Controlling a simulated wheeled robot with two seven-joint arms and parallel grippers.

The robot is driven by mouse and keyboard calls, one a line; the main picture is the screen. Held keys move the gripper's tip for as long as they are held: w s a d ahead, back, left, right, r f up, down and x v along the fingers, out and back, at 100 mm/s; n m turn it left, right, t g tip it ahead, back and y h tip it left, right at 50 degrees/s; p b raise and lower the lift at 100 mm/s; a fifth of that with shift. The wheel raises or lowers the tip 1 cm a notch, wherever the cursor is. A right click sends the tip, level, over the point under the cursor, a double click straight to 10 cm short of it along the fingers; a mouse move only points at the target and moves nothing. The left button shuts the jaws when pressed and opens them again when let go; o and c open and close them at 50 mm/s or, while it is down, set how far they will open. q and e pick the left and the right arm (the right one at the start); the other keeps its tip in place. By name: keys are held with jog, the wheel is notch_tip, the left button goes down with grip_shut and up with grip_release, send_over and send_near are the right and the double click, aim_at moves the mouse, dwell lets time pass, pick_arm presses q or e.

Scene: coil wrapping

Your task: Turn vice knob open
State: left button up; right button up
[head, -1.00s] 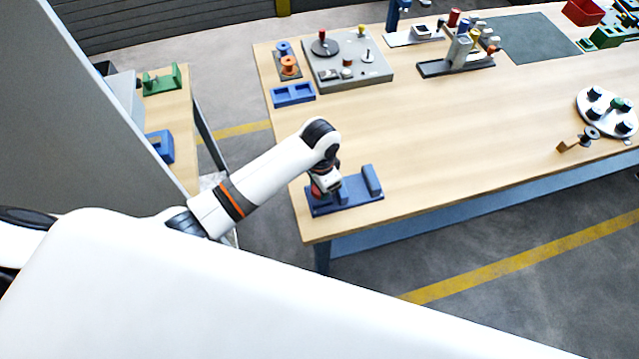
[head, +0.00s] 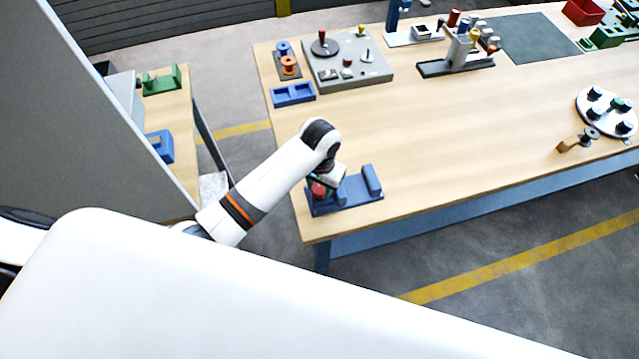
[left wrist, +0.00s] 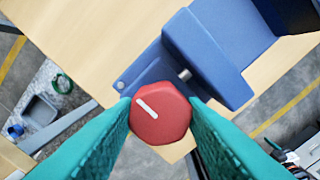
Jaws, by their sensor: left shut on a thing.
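The blue vice (head: 350,196) sits at the near left corner of the workbench, with one jaw block (head: 371,180) standing at its right end. Its red knob (head: 318,190) is at the left end. In the left wrist view the hexagonal red knob (left wrist: 160,112) bears a white line that runs from upper left to lower right, in front of the blue vice body (left wrist: 205,55). My left gripper (left wrist: 160,122) has its green fingers on both sides of the knob and is shut on it. In the head view my wrist partly hides the vice. My right gripper is not in view.
The wooden workbench (head: 430,130) has clear room right of the vice. A grey panel (head: 345,65), blue tray (head: 292,95) and black-based stand (head: 457,66) stand farther back. A white round plate (head: 607,112) is at the right. A side table (head: 178,110) stands left.

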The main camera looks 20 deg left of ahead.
aim_at(320, 187)
pick_arm(q)
jog(key=shift+w+r, duration=0.1)
jog(key=shift+r, duration=0.05)
jog(key=o, duration=1)
notch_tip(320, 187, up, 6)
jog(key=shift+r+b, duration=0.1)
jog(key=shift+b, duration=0.85)
notch_tip(320, 187, up, 6)
jog(key=shift+f+p, duration=0.15)
jog(key=shift+p, duration=0.75)
jog(key=shift+f, duration=0.1)
